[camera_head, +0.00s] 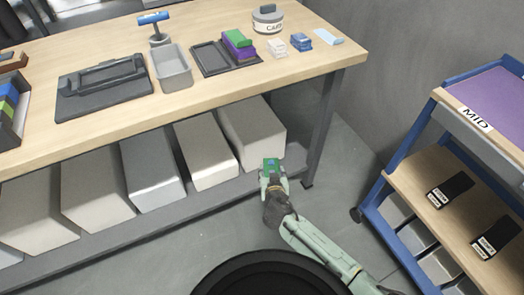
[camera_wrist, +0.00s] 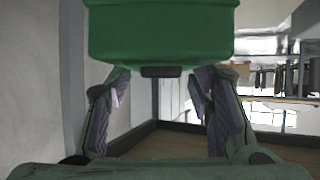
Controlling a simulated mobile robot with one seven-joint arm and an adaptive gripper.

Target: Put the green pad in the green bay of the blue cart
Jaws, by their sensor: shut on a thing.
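My gripper (camera_head: 272,177) is shut on a green pad (camera_head: 271,163) with a bluish patch on its top, held out in front of the table's shelf. In the wrist view the green pad (camera_wrist: 160,30) fills the top middle, between and beyond the two fingers of my gripper (camera_wrist: 160,82). The blue cart (camera_head: 378,196) stands at the right, partly cut off by the picture edge. Its upper level has a purple surface (camera_head: 490,101) and a "MID" label. No green bay shows on the visible part of the cart.
A wooden table (camera_head: 215,92) holds a black tray (camera_head: 211,58), a green-topped stack (camera_head: 238,38), a grey bin (camera_head: 171,67) and a "CARD" container (camera_head: 267,22). Pale boxes (camera_head: 205,153) fill its lower shelf. Black labelled items (camera_head: 450,189) lie on the cart's wooden shelf. Floor between is clear.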

